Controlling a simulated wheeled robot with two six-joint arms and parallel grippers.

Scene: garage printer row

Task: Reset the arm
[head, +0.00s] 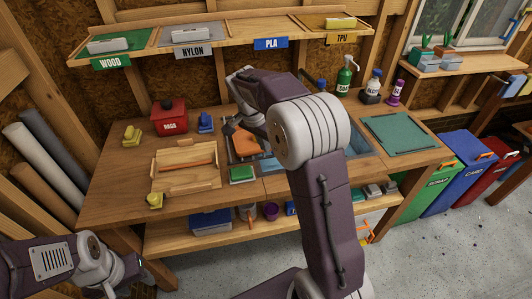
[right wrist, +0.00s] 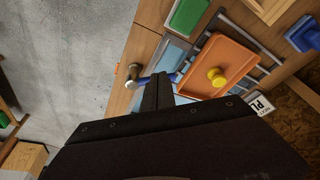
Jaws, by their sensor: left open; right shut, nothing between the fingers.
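My right arm (head: 318,130) rises from the bottom of the head view and bends over the middle of the workbench. Its gripper is hidden behind the arm there. Whether the fingers touch anything below cannot be told. My left arm is low at the left of the head view, and its dark gripper (head: 127,272) is in front of the bench, away from the objects, its fingers hardly discernible.
The wooden workbench (head: 110,195) carries a red box (head: 169,118), a wooden tray (head: 186,180), a green block (head: 242,174) and a teal mat (head: 398,131). Bottles stand at the back right. A labelled shelf (head: 215,48) hangs above.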

